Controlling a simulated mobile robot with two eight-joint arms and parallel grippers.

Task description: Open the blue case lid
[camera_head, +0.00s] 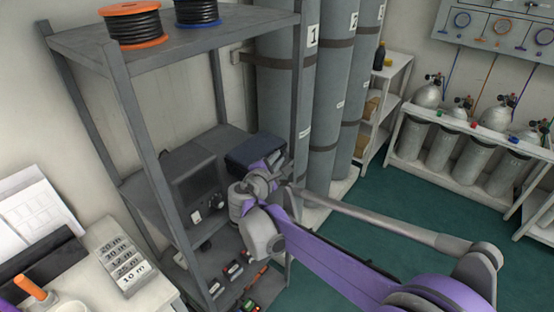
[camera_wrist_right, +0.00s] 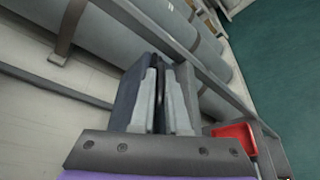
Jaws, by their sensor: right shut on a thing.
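The dark blue case (camera_head: 255,148) sits on the middle shelf of the grey rack, beside the tall cylinders. Its top looks closed in the head view, but my arm covers its lower front. My right gripper (camera_head: 274,166) reaches the case's near side. In the right wrist view the jaws of my right gripper (camera_wrist_right: 163,95) are close together on a thin dark edge, which seems to be the case's lid. A dark blue face of the case (camera_wrist_right: 127,92) shows just left of the jaws. My left gripper is not in view.
A grey rack post (camera_head: 299,95) stands close right of the case, with tall grey cylinders (camera_head: 285,110) behind. A dark grey box (camera_head: 190,175) is left of the case. Small devices (camera_head: 235,268) fill the bottom shelf.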

